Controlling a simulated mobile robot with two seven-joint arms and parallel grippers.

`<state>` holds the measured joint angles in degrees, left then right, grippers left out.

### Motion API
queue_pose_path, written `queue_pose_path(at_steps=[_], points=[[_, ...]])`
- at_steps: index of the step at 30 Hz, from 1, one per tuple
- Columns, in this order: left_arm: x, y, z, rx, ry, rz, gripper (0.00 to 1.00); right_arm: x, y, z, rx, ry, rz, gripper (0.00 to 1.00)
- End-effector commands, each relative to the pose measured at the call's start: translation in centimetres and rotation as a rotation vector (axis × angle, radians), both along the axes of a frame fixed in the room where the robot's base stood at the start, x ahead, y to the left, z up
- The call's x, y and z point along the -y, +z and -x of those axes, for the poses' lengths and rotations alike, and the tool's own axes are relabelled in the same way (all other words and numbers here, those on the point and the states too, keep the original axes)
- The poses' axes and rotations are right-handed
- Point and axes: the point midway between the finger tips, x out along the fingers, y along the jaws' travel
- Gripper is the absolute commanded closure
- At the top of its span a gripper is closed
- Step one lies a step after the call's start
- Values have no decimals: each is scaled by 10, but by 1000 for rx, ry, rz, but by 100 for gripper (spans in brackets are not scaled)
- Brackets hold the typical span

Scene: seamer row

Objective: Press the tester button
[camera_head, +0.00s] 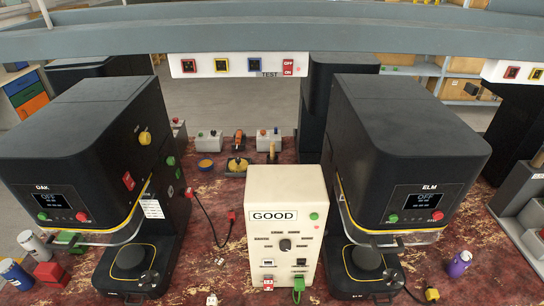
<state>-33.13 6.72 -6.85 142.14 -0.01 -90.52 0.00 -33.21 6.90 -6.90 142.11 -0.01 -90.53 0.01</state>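A cream tester box (286,187) stands upright on the table between the two black machines. Its front carries a white sign (273,216) reading GOOD, with a round green button (314,216) to the right of the sign. Below are a dark rotary knob (285,244) ringed by small labels, a small socket and a small dark switch. A red plug (268,283) and a green plug (298,288) are at its lower edge. The button's face is clear of anything in front. Neither of my grippers is in view.
Black machines marked OAK (85,150) and ELM (400,150) flank the box, both displays reading OFF. An overhead white strip (238,65) holds coloured switches and a TEST label. A purple can (459,264) stands right.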

Motion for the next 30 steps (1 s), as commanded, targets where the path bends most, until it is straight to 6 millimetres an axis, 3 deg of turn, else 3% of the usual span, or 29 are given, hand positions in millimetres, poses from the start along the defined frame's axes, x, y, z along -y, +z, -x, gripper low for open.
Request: queue_pose_path(at_steps=[2, 18, 30], points=[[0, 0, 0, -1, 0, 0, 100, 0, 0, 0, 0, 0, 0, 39], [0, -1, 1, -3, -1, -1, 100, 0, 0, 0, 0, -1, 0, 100], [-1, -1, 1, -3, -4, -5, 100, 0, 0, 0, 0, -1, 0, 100]])
